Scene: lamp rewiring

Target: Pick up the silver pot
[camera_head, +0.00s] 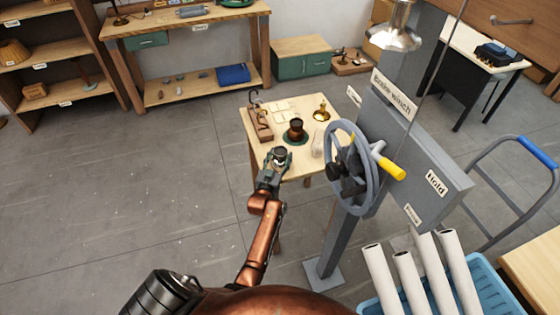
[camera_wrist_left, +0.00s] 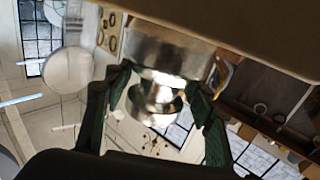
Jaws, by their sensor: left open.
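The silver pot (camera_head: 280,153) is at the near edge of the small wooden table (camera_head: 297,107) in the head view, small and partly hidden by my left gripper (camera_head: 278,159). In the left wrist view the shiny silver pot (camera_wrist_left: 155,102) fills the space between the two dark green fingers of my left gripper (camera_wrist_left: 158,80). The fingers are open, one on each side of it. I cannot tell whether either finger touches it. My right gripper is not in view.
A dark brown pot (camera_head: 296,129) on a green saucer, a brass piece (camera_head: 321,112) and a wooden rack (camera_head: 260,124) stand on the table. The grey winch wheel (camera_head: 352,168) is close on the right. Open floor (camera_head: 150,200) lies to the left.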

